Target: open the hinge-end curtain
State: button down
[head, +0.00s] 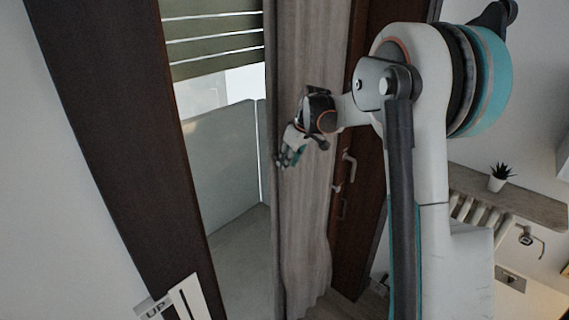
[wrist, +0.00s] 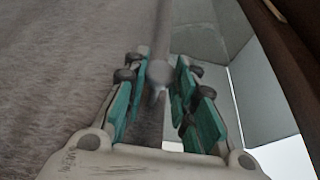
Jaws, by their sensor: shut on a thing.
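The grey-beige curtain (head: 305,220) hangs gathered on the right side of the doorway, next to the dark wooden frame. It fills the left of the wrist view (wrist: 60,70). A pale upright bar (wrist: 163,35) runs along the curtain's free edge. My gripper (head: 283,161) is at that edge, about halfway up the visible curtain. In the wrist view the bar passes between the teal-padded fingers of my gripper (wrist: 162,85), which are shut on it. The exact finger contact is hard to see.
Left of the curtain the doorway is open, showing grey panels (head: 222,160) and a slatted blind (head: 215,45). A dark frame post (head: 115,130) stands at left. A shelf (head: 510,202) with a potted plant (head: 500,177) is at right.

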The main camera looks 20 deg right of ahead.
jog(key=c, duration=1.3)
grip_release()
jog(key=v, duration=1.2)
